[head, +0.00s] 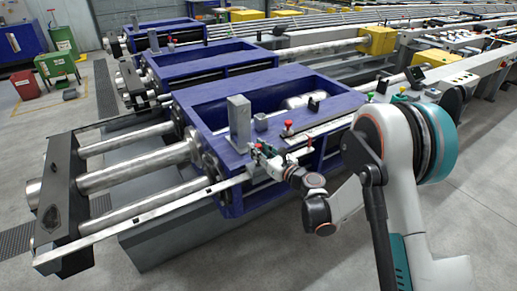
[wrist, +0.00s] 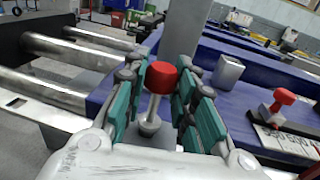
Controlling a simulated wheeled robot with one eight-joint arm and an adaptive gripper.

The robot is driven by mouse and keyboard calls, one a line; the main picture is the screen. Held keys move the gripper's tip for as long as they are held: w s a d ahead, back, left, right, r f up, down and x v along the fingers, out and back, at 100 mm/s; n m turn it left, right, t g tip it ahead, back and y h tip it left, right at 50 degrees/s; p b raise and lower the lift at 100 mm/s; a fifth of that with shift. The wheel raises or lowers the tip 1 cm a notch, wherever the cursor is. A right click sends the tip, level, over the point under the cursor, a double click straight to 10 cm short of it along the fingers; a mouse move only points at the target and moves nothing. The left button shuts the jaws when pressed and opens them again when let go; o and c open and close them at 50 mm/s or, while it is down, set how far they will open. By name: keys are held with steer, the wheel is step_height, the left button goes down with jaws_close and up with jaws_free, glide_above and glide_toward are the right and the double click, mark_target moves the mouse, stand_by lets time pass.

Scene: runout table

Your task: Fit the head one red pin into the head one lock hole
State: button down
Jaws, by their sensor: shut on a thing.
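My gripper (head: 260,156) is at the near-left side of the nearest blue head frame (head: 210,118). In the wrist view its teal-padded fingers (wrist: 158,84) are shut on a pin with a red head (wrist: 161,76) and a pale metal shank. The pin stands roughly upright between the fingers, its red head uppermost in the picture. A flanged collar shows lower on the shank. I cannot make out the lock hole in either view, and cannot tell whether the pin's lower end touches anything.
A small metal block (wrist: 228,71) sits on the blue frame beside my gripper. A tall grey post (head: 239,123) rises close to my gripper. Steel rods (head: 135,178) run left to a dark crossbeam.

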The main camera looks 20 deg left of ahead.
steer(key=shift+f, duration=0.7)
steer(key=c, duration=1.2)
jaws_free()
steer(key=shift+c, duration=0.2)
steer(key=shift+d, duration=0.15)
steer(key=v, duration=0.7)
steer(key=shift+s+d, duration=0.1)
steer(key=shift+d, duration=0.05)
